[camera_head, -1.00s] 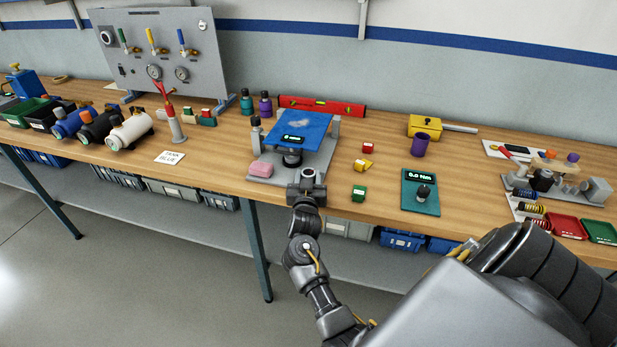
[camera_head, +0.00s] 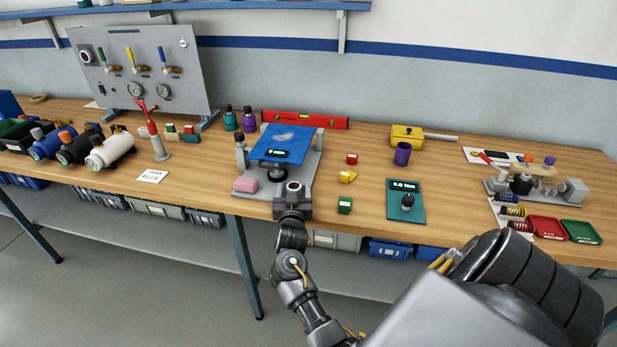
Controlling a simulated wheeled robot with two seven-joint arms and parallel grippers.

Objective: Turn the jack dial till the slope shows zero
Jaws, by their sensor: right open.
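The blue tilting plate (camera_head: 285,138) sits on a grey base (camera_head: 306,165) near the middle of the bench, with a small green-lit slope display (camera_head: 275,153) at its front edge. The digits are too small to read. The dark round jack dial (camera_head: 278,173) is under the plate's front edge. My right gripper (camera_head: 291,190) is open at the front of the base, just in front of the dial. I cannot tell whether it touches the dial, and its fingers are hard to make out. My left gripper is not in view.
A pink block (camera_head: 245,185) lies left of the gripper, by a dark-capped post (camera_head: 240,150). A red level (camera_head: 305,120) lies behind. A green block (camera_head: 345,205) and a teal meter (camera_head: 405,200) are to the right. The bench front edge runs under my arm.

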